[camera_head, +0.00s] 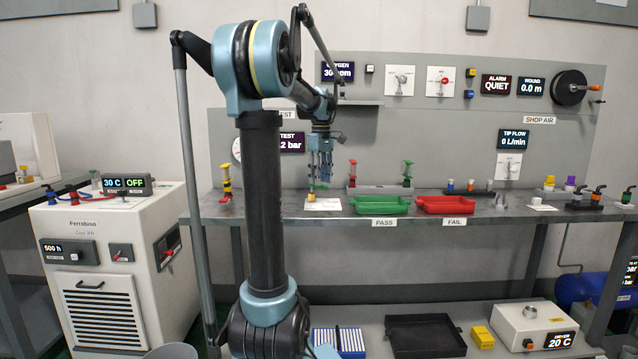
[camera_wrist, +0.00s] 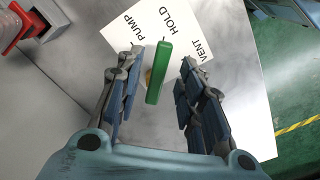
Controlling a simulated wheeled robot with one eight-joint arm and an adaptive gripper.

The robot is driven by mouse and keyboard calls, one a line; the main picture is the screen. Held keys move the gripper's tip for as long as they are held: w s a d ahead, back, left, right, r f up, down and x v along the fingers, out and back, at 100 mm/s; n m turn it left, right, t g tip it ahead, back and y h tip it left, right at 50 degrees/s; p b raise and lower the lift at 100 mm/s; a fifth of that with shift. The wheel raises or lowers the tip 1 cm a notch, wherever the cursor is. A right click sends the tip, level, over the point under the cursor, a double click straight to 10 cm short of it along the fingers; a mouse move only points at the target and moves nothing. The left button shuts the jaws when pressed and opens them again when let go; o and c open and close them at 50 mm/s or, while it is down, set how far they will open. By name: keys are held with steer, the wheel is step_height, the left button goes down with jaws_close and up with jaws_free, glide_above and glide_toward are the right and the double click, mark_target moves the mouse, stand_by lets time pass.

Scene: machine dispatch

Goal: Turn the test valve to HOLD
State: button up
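The test valve's green handle (camera_wrist: 158,75) stands over a white plate (camera_wrist: 222,70) marked PUMP, HOLD and VENT. My gripper (camera_wrist: 158,68) is open, one finger on each side of the handle, with gaps visible on both sides. In the head view my gripper (camera_head: 320,172) points down above the small plate (camera_head: 323,205) on the bench; the handle is mostly hidden there.
A green PASS tray (camera_head: 380,206) and a red FAIL tray (camera_head: 445,205) lie right of the plate. A red-handled fitting (camera_wrist: 20,25) shows at the wrist view's upper left. A TEST display (camera_head: 290,142) reads about 2 bar, partly covered by my arm.

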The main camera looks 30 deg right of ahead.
step_height(320, 180, up, 10)
stand_by(0.5)
steer(key=shift+r, duration=0.1)
steer(key=s+a+f, duration=0.3)
steer(key=a+f, duration=0.1)
steer(key=a, duration=0.3)
steer(key=s+a+f+m+t, duration=0.1)
steer(key=s+a+f, duration=0.25)
steer(key=a, duration=0.35)
steer(key=s+a+f, duration=0.2)
steer(key=a+f, duration=0.3)
steer(key=a, duration=0.3)
steer(key=s+a+f, duration=0.4)
steer(key=s+f, duration=0.1)
steer(key=f, duration=0.2)
steer(key=s+a+f+m, duration=0.1)
steer(key=s+a+f, duration=0.2)
steer(key=s+f, duration=0.2)
steer(key=s+a+f+m+t, duration=0.1)
steer(key=s+a+f, duration=0.3)
steer(key=f, duration=0.6)
steer(key=shift+s+a, duration=0.35)
steer(key=shift+s, duration=0.3)
